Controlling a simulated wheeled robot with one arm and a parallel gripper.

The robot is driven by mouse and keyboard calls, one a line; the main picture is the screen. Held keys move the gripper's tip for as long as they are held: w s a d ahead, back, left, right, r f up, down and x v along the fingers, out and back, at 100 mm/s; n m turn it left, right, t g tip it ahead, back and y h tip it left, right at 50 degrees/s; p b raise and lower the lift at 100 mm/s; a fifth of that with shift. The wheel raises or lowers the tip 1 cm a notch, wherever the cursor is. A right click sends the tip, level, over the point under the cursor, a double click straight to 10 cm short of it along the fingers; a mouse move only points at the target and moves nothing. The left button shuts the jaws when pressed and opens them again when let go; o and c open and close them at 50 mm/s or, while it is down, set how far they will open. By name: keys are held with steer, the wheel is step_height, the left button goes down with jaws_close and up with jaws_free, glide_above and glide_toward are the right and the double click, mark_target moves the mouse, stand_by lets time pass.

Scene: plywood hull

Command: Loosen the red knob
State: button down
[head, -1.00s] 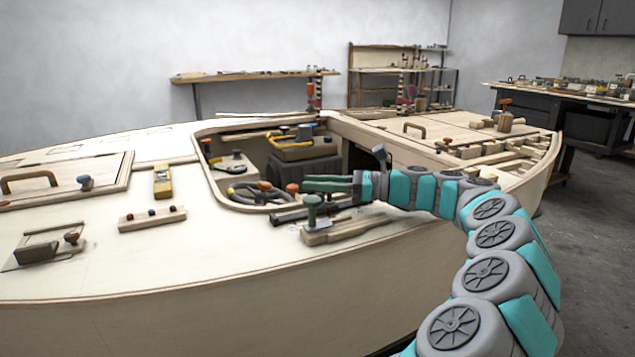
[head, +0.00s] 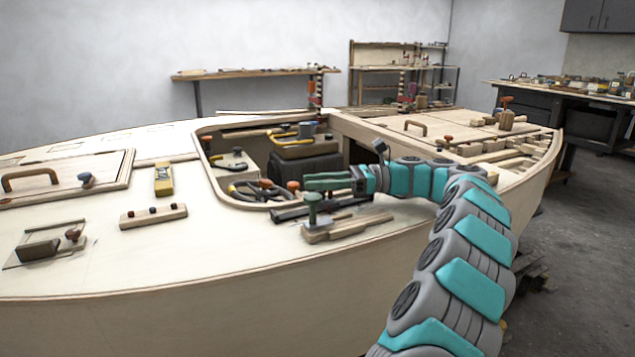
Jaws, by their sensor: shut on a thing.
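The red knob (head: 293,186) is a small orange-red cap at the near right rim of the cockpit opening in the plywood hull. My gripper (head: 304,182) reaches in from the right with its green fingers pointing left. Its fingertips are at the knob, and the jaws are shut on it. The fingers look nearly level. The knob's stem and its far side are hard to make out.
A green-topped clamp (head: 313,208) on wood strips stands just in front of my fingers. Other orange-red knobs stand at the far rim and right deck. The near left deck has open patches.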

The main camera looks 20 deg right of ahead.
steer(key=c, duration=0.6)
jaws_free()
steer(key=shift+r, duration=0.1)
steer(key=shift+r, duration=1.65)
steer(key=s+a+b, duration=0.1)
steer(key=s+a, duration=0.1)
steer(key=s, duration=0.5)
steer(key=s+a+r+b, duration=0.1)
steer(key=s, duration=0.7)
steer(key=shift+s+a+r, duration=0.2)
steer(key=shift+s+a, duration=0.05)
steer(key=shift+a, duration=0.1)
